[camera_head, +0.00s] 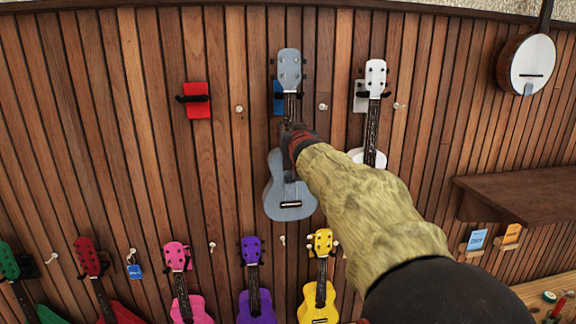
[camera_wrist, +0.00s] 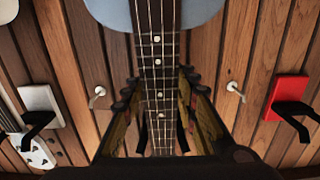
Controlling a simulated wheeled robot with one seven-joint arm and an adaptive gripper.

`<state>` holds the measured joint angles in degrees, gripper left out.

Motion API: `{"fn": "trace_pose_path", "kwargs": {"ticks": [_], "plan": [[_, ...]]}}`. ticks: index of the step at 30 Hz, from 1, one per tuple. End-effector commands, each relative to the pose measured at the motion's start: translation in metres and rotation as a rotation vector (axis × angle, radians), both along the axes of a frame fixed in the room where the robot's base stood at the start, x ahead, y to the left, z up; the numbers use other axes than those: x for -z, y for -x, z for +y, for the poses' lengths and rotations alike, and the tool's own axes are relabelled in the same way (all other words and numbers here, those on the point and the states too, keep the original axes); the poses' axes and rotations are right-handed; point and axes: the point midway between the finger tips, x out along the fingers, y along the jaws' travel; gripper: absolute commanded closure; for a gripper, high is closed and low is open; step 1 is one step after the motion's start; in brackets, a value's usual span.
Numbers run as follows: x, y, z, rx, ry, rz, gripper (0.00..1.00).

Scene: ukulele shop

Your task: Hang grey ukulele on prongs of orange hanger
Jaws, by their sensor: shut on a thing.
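The grey ukulele (camera_head: 289,185) is upright against the wall in the head view, its headstock in front of a blue hanger (camera_head: 278,98). Its dark neck (camera_wrist: 155,60) fills the middle of the wrist view. My gripper (camera_head: 297,138) is shut around the neck, its fingers on both sides in the wrist view (camera_wrist: 158,84). I cannot tell whether the blue hanger's prongs touch the headstock. An empty red hanger (camera_head: 197,100) with dark prongs is to the left at similar height; it also shows at right in the wrist view (camera_wrist: 290,92). No hanger looks clearly orange.
A white ukulele (camera_head: 375,78) hangs close on the right. Pink (camera_head: 182,308), purple (camera_head: 257,308) and yellow (camera_head: 319,302) ukuleles hang below. Small pegs (camera_head: 239,109) stick out between hangers. A brown shelf (camera_head: 520,195) juts out at right. The wall around the red hanger is free.

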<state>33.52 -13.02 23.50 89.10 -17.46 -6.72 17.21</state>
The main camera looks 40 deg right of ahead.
Motion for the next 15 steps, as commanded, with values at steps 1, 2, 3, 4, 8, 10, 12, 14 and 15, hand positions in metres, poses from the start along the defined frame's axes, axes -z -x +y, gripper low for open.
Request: {"fn": "trace_pose_path", "kwargs": {"ticks": [1,2,3,4,8,10,12,14,15], "plan": [[-0.003,0.003,0.002,0.0,0.002,-0.003,1.0],[-0.003,0.004,0.002,0.0,0.003,-0.004,1.0],[-0.003,0.005,0.003,0.0,0.003,-0.004,1.0],[-0.003,0.006,0.004,0.0,0.003,-0.004,1.0],[-0.003,0.011,0.007,0.0,0.002,-0.003,1.0],[-0.003,0.014,0.009,0.0,0.002,-0.003,1.0],[-0.003,0.017,0.01,0.0,0.003,-0.004,1.0],[-0.003,0.018,0.011,0.0,0.003,-0.004,1.0],[-0.003,0.019,0.012,0.0,0.003,-0.004,1.0]]}}
